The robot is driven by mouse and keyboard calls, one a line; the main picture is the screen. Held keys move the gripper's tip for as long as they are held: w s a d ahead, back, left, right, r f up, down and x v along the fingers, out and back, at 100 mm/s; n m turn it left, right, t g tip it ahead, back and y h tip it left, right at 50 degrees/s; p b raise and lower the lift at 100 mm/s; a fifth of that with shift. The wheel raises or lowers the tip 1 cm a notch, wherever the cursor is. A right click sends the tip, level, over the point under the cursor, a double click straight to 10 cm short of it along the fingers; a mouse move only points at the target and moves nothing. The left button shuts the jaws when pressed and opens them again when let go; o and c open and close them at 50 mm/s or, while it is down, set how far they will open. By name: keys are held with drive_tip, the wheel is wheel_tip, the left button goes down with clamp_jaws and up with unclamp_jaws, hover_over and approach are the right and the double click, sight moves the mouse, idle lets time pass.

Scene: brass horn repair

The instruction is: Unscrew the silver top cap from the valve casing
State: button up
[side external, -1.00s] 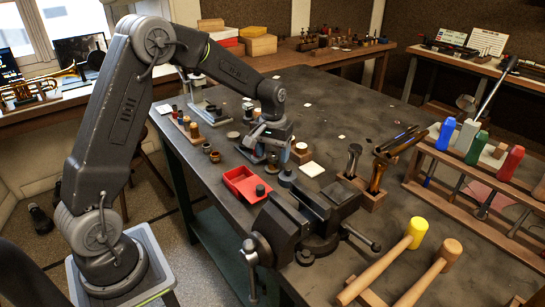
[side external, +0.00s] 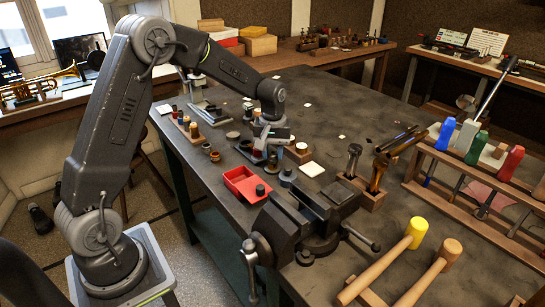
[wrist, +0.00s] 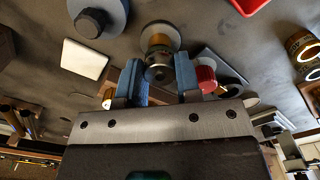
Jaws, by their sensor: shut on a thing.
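The valve casing (wrist: 156,38) is a short brass-coloured cylinder on a pale round base in the wrist view. The silver top cap (wrist: 158,73) is at its near end, between the two blue finger pads. My gripper (wrist: 160,75) is shut on the cap, with one finger on each side. In the side view my gripper (side external: 270,143) is low over the bench, behind the red tray. There the cap and casing are mostly hidden by the gripper, and I cannot tell whether the threads have moved.
The red tray (side external: 240,181) and a dark bench vise (side external: 305,215) stand in front of the gripper. A white square pad (side external: 312,169) lies to the right. Several small parts (side external: 190,128) stand to the left. The bench's far middle is mostly clear.

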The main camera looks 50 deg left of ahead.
drive_tip(key=shift+n, duration=0.3)
drive_tip(key=shift+n, duration=2)
drive_tip(key=shift+n, duration=2)
drive_tip(key=n, duration=0.4)
drive_tip(key=shift+r, duration=0.1)
drive_tip(key=o, duration=1.3)
drive_tip(key=shift+c, duration=0.2)
